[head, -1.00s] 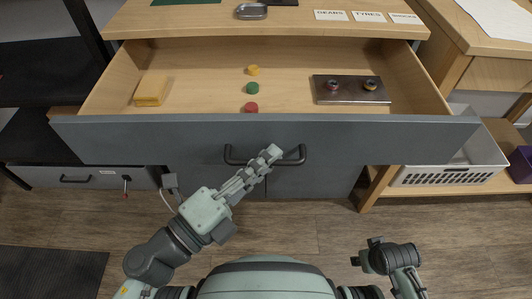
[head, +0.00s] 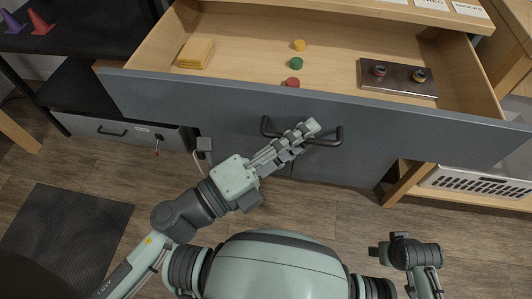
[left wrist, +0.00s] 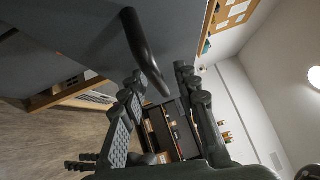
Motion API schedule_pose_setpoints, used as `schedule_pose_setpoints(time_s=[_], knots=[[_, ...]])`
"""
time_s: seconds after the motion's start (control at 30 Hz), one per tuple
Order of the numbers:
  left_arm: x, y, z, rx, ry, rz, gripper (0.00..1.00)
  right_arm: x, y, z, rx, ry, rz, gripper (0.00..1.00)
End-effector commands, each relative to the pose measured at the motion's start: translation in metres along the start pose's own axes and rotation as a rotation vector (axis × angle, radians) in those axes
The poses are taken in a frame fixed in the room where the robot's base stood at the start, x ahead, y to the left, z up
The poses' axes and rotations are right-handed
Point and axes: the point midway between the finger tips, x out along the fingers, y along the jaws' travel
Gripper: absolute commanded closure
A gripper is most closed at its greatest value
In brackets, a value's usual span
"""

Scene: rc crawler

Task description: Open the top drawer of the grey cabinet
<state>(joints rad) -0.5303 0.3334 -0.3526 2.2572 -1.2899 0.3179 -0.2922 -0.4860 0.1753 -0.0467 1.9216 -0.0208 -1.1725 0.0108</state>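The grey cabinet's top drawer is pulled out, its grey front (head: 200,100) facing me and its wooden inside open to view. The dark bar handle (head: 272,132) is on that front. My left gripper (head: 310,127) is at the handle, its fingers over the middle of the bar in the head view. In the left wrist view the fingers (left wrist: 160,82) stand apart, with the handle bar (left wrist: 143,50) running between their tips. I cannot tell whether either finger touches it. My right gripper (head: 376,252) is low at the right, away from the cabinet; its fingers are unclear.
The drawer holds a yellow block (head: 196,53), yellow, green and red round pieces (head: 296,63), and a metal plate (head: 400,78) with two small parts. A white basket (head: 478,183) is at the right. A dark mat (head: 65,235) lies on the floor at the left.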

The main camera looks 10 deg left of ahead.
Motion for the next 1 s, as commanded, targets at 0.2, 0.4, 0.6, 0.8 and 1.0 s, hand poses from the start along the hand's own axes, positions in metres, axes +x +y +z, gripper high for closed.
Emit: schedule_pose_setpoints(time_s=[0.2, 0.4, 0.6, 0.8, 1.0], knots=[[-0.028, 0.001, 0.0, -0.005, -0.003, 0.005, 0.69, 0.0, -0.001, 0.001, 0.001, -0.002, -0.002, 0.6], [-0.073, 0.002, -0.001, -0.005, -0.003, 0.006, 0.69, 0.001, -0.002, 0.001, 0.001, -0.003, -0.003, 0.6], [-0.105, 0.001, 0.0, -0.003, -0.002, 0.003, 0.69, 0.001, -0.002, 0.002, 0.001, -0.004, -0.003, 0.6], [-0.118, 0.0, 0.0, -0.001, -0.001, 0.001, 0.69, 0.001, -0.002, 0.002, 0.001, -0.004, -0.003, 0.6], [-0.119, 0.0, 0.0, 0.0, -0.001, 0.0, 0.69, 0.001, -0.002, 0.002, 0.001, -0.004, -0.003, 0.6]])
